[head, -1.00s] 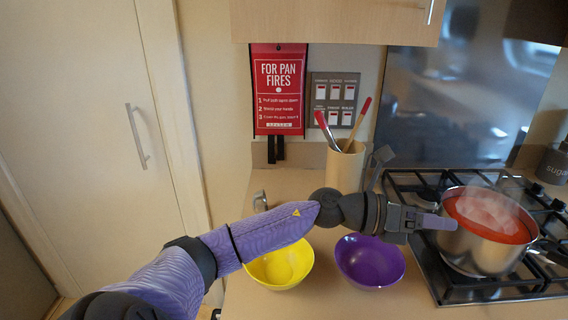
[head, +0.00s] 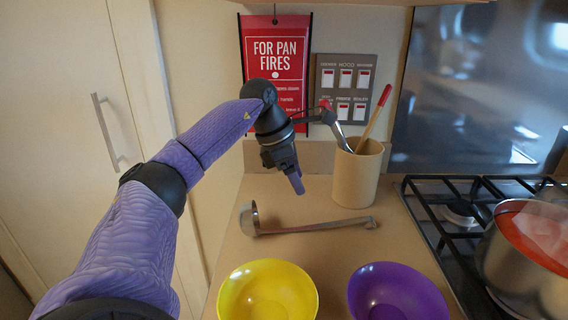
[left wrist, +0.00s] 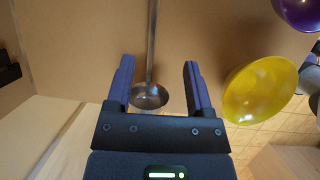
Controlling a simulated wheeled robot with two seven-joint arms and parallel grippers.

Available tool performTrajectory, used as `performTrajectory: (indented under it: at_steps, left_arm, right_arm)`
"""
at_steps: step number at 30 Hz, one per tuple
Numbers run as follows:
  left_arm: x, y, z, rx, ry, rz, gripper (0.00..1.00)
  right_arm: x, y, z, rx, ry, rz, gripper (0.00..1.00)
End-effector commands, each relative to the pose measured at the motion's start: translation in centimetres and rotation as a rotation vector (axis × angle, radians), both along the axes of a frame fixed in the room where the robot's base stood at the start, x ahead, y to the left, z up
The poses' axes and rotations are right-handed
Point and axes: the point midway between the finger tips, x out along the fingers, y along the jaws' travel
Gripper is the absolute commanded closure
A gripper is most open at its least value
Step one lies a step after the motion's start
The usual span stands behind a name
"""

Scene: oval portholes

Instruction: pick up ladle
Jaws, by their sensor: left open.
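The metal ladle (head: 310,227) lies flat on the counter, its bowl at the left and its handle stretching right toward the utensil pot. My left gripper (head: 297,186) is above the counter, over and behind the ladle, pointing down. In the left wrist view the ladle's bowl (left wrist: 149,96) and part of its handle show between the two open fingers of my left gripper (left wrist: 156,75), beyond the tips and not gripped. My right gripper is not in view.
A yellow bowl (head: 268,292) and a purple bowl (head: 398,296) stand in front of the ladle. A beige pot (head: 357,175) with utensils stands behind its handle end. The hob (head: 450,210) with a red-topped steaming pan (head: 530,255) is at right. A red fire sign (head: 275,65) hangs on the wall.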

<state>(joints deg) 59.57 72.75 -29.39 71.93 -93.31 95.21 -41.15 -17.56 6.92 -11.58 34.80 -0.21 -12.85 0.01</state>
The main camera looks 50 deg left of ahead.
Motion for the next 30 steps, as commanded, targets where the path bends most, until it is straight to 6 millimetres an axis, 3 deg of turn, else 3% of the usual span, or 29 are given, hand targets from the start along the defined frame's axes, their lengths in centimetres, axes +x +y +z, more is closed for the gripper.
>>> performTrajectory:
  at_steps: [1, 5, 10, 21, 24, 30]
  left_arm:
    - [0.1, 0.0, -1.4, 0.0, 0.006, 0.001, 0.32]
    - [0.2, -0.1, -2.6, -0.001, 0.01, 0.0, 0.32]
    - [1.5, -1.0, -6.2, -0.002, 0.013, -0.002, 0.32]
    - [4.2, -2.9, -11.7, -0.003, 0.01, -0.001, 0.32]
    - [4.5, -3.1, -12.6, 0.0, 0.009, 0.0, 0.32]
    - [4.6, -3.1, -12.5, -0.001, 0.007, 0.0, 0.32]
  right_arm:
    - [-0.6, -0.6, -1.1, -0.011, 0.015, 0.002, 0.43]
    - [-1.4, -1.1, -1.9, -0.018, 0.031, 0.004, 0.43]
    - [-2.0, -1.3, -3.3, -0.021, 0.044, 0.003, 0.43]
    - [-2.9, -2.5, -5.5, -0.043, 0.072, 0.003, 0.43]
    - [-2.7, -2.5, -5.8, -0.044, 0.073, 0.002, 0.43]
    - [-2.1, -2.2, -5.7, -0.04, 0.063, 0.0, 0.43]
